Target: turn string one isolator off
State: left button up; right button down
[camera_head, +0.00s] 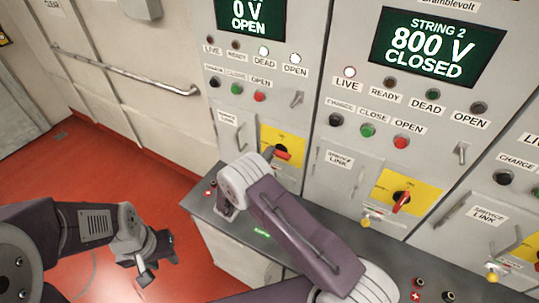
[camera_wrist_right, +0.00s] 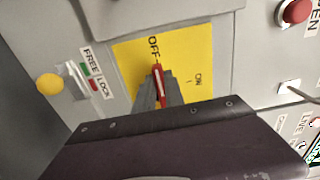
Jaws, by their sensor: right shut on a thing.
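The leftmost battery cabinet carries a yellow isolator plate (camera_head: 290,139) with a red handle (camera_head: 283,155). Its name is cut off above a display (camera_head: 250,17) reading 0 V OPEN. In the right wrist view the red handle (camera_wrist_right: 158,74) points toward the OFF mark (camera_wrist_right: 154,47); the ON mark (camera_wrist_right: 198,78) lies to the right. My right gripper (camera_wrist_right: 158,93) is shut on the handle, its fingers hiding the handle's lower part. My left gripper (camera_head: 160,268) is empty, low over the red floor, with its fingers apart.
A yellow knob (camera_wrist_right: 48,84) sits beside a FREE/LOCK label (camera_wrist_right: 92,80). The String 2 cabinet, with display (camera_head: 428,42) 800 V CLOSED and its own red handle (camera_head: 401,201), stands to the right. A grey ledge (camera_head: 204,208) runs below. Open floor (camera_head: 60,165) lies left.

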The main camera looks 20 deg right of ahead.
jog(key=c, duration=1.4)
grip_release()
jog(key=shift+c, duration=0.2)
jog(key=b+v, duration=0.3)
jog(key=v, duration=0.6)
